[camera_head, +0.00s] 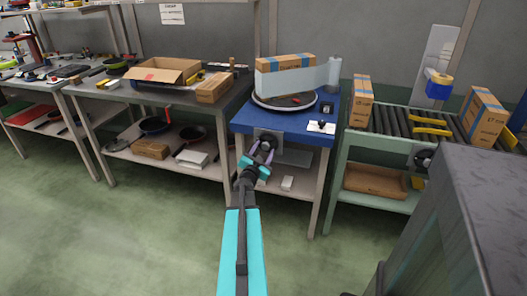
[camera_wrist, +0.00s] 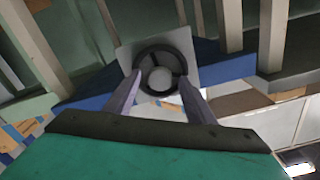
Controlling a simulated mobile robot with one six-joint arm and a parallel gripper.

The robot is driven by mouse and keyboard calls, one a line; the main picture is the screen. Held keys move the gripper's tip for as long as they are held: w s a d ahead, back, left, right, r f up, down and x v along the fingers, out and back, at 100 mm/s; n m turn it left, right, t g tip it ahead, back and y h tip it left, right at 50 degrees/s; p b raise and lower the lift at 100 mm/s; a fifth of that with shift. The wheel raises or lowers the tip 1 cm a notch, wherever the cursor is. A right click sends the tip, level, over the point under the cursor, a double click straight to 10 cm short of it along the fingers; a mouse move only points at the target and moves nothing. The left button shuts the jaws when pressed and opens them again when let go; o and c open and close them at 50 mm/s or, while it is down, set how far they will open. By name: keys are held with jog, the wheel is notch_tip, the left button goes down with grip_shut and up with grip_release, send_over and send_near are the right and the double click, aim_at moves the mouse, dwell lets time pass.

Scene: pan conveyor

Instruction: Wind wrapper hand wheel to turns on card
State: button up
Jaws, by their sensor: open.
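The black hand wheel (camera_wrist: 162,68) is mounted on a grey plate (camera_wrist: 190,72) at the front of the blue wrapper table (camera_head: 247,124). My gripper (camera_wrist: 158,88) is open, its two fingers reaching toward the lower part of the wheel's rim. I cannot tell whether they touch it. In the head view my gripper (camera_head: 260,158) covers part of the wheel. A cardboard box (camera_head: 285,64) stands on the round turntable (camera_head: 262,103), with clear film running to an upright roll (camera_head: 335,73). A white card (camera_head: 321,127) lies on the table; its writing is too small to read.
A roller conveyor (camera_head: 395,122) on the right carries boxes, one of them near its left end (camera_head: 358,103). A workbench (camera_head: 130,95) with an open carton (camera_head: 160,72) stands left. A grey cabinet (camera_head: 450,220) fills the near right. The floor (camera_head: 120,240) at left is clear.

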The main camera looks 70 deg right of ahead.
jog(key=shift+a, duration=0.15)
jog(key=a+p, duration=0.6)
jog(key=a, duration=0.7)
jog(key=shift+s, duration=0.35)
jog(key=shift+a, duration=0.2)
dwell(0.8)
